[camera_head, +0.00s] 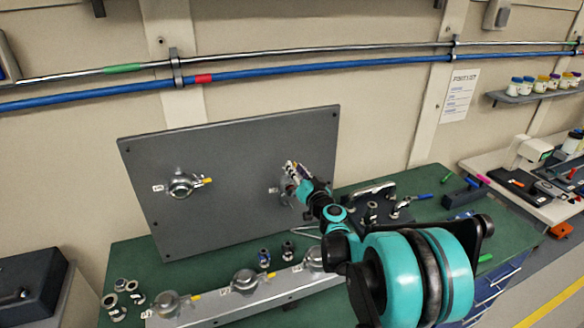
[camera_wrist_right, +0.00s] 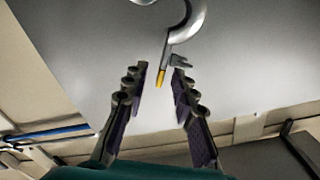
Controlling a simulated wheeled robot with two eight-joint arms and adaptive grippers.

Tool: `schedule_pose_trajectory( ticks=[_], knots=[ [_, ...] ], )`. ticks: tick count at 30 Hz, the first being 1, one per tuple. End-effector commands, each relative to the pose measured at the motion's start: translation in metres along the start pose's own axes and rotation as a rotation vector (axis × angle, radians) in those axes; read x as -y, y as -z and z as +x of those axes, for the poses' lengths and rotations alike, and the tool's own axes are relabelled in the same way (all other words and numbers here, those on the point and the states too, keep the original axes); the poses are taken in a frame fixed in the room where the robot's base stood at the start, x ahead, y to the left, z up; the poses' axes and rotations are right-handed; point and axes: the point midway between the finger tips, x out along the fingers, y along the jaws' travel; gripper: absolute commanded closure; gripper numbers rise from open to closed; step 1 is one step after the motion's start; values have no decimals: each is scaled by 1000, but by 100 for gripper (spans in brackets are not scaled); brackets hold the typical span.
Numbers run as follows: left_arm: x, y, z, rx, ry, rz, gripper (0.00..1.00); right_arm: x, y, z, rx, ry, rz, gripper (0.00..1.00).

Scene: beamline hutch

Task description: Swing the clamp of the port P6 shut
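A grey upright panel (camera_head: 235,160) carries two round ports with clamps. My right gripper (camera_head: 293,172) is at the right-hand port (camera_head: 285,190), largely covering it; its label is too small to read, so I cannot confirm it is P6. In the right wrist view a curved silver clamp part (camera_wrist_right: 196,18) has a stem with a yellow tip (camera_wrist_right: 160,78). The fingers of my right gripper (camera_wrist_right: 160,72) stand apart on either side of the yellow tip, with no clear contact. The left-hand port (camera_head: 181,187) has a yellow-tipped clamp too. My left gripper is out of view.
A grey rail (camera_head: 225,305) with several clamped ports lies along the front of the green bench (camera_head: 130,255). Loose fittings (camera_head: 118,300) stand at its left end. A dark stand with metal fittings (camera_head: 372,205) is right of the panel, beside my arm. Pipes run along the wall above.

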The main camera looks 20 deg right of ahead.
Motion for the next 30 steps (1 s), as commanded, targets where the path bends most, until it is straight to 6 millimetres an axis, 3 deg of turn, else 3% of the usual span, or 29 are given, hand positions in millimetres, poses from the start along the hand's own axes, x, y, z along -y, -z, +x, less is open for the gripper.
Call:
schedule_pose_trajectory(
  ticks=[6, 14, 17, 18, 30],
  knots=[
    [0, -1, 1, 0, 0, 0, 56, 0, 0, 20, 0, 0, 0, 73],
    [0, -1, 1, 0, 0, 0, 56, 0, 0, 21, 0, 0, 0, 73],
    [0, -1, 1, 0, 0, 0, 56, 0, 0, 21, 1, 0, 0, 97],
    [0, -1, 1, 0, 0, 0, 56, 0, 0, 21, 1, 0, 0, 100],
    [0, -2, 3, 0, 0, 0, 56, -3, 0, 21, 0, 0, 25, 100]
  ],
)
